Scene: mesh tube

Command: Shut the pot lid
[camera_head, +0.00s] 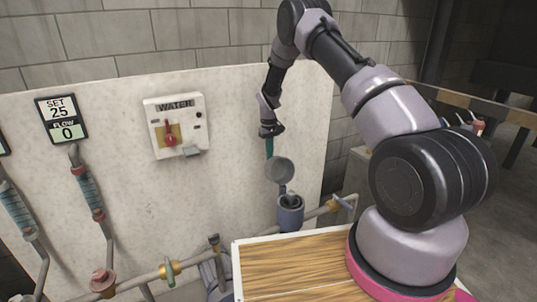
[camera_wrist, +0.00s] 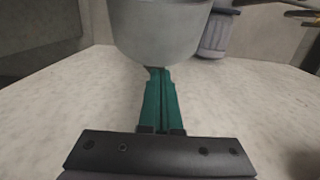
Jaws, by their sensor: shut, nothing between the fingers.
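The pot (camera_head: 290,213) is a small blue-grey cup on the pipework at the lower right of the white panel. Its round grey lid (camera_head: 279,170) stands open above it, tilted up on a short arm. In the wrist view the lid (camera_wrist: 160,32) fills the top middle, and part of what looks like the pot (camera_wrist: 216,36) shows behind it at the right. My gripper (camera_head: 269,154) points down at the lid's upper left edge. Its teal fingers (camera_wrist: 156,74) are together and empty, their tips at the lid's lower edge in the wrist view. I cannot tell whether they touch it.
The white panel (camera_head: 120,130) stands close behind my gripper. It carries a WATER switch box (camera_head: 176,124) and a SET/FLOW display (camera_head: 62,118). A pipe with valves (camera_head: 168,270) runs along the bottom. A wooden-topped surface (camera_head: 290,270) lies in front.

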